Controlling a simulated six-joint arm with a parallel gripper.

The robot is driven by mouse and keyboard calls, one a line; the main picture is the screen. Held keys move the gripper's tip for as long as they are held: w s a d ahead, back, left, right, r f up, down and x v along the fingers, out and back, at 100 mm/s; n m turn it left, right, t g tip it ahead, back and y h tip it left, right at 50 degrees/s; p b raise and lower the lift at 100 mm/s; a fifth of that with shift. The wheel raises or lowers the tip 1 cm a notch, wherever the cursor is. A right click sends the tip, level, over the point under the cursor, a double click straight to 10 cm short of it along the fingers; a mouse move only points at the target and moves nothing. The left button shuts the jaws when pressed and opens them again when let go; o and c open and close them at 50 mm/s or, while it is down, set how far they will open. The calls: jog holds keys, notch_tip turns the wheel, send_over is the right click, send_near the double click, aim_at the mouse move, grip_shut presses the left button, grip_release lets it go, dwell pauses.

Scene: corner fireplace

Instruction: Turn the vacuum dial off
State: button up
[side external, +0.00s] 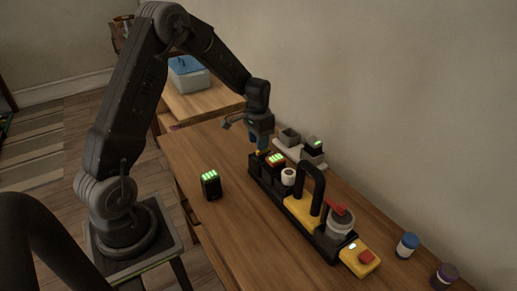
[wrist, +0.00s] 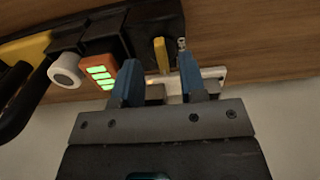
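The vacuum device is a long black base (side external: 325,243) with yellow panels and a tall black handle (side external: 312,188). It carries a white round knob (side external: 288,176), also in the wrist view (wrist: 65,70), and a red-topped grey canister (side external: 340,219). I cannot tell for certain which part is the dial. An orange block with green lights (wrist: 100,71) sits beside the knob. A narrow upright yellow piece (wrist: 161,55) stands at the device's far end. My gripper (wrist: 160,75) is open, its blue fingers spaced on either side of that piece in the wrist view; contact is unclear.
A black block with green lights (side external: 210,185) stands on the table left of the device. A pale tray (side external: 290,146) with grey holders lies behind, near the wall. Blue-topped (side external: 407,246) and purple (side external: 444,276) jars stand at right. The table's (side external: 205,228) front is mostly clear.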

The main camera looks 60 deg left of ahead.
aim_at(263, 152)
jog(key=shift+f, duration=1.7)
grip_shut()
